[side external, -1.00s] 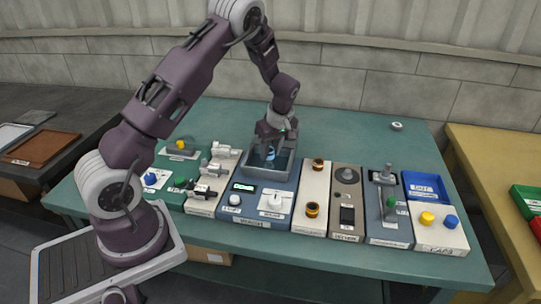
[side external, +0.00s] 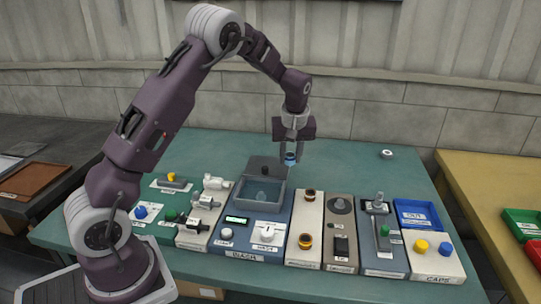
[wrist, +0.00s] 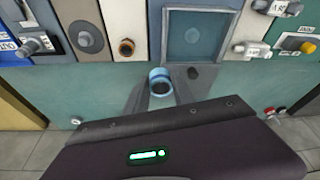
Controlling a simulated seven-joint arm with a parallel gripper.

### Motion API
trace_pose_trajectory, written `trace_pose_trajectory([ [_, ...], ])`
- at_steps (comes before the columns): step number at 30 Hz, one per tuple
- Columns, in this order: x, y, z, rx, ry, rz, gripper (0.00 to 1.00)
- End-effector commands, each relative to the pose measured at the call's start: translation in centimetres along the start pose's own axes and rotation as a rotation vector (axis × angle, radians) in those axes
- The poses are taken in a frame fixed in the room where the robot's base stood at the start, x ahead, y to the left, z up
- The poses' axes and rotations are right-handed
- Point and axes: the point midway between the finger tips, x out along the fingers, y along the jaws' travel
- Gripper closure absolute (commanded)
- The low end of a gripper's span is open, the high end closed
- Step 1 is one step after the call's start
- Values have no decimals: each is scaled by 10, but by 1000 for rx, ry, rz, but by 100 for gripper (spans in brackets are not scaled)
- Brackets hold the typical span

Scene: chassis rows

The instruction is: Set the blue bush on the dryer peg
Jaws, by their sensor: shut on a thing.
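The blue bush (side external: 291,159), a short hollow ring, hangs in the air in the side view, above and slightly right of the wash basin's back edge. My gripper (side external: 291,150) is shut on it from above. The wrist view also shows the bush (wrist: 160,82) at the fingertips, its dark bore visible. I cannot tell for sure which part is the dryer peg. The grey-brown panel with a round dark disc (side external: 340,205) stands two panels right of the wash unit, but its label is too small to read.
The wash basin (side external: 239,198) sits in the blue wash unit (side external: 216,244). Right of it is a cream panel (side external: 304,263) with two brown-orange rings. Farther right are an upright fixture (side external: 383,232) and a caps tray (side external: 436,265).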

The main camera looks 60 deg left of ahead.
Motion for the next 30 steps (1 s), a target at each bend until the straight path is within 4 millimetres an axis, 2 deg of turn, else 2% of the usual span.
trace_pose_trajectory([
  [3,0,36,7,225,0,73,100],
  [9,-6,94,22,604,1,191,100],
  [15,-13,130,35,861,1,269,100],
  [19,-18,148,41,988,1,307,100],
  [27,21,147,54,988,-3,305,100],
  [30,28,147,56,987,-1,305,100],
])
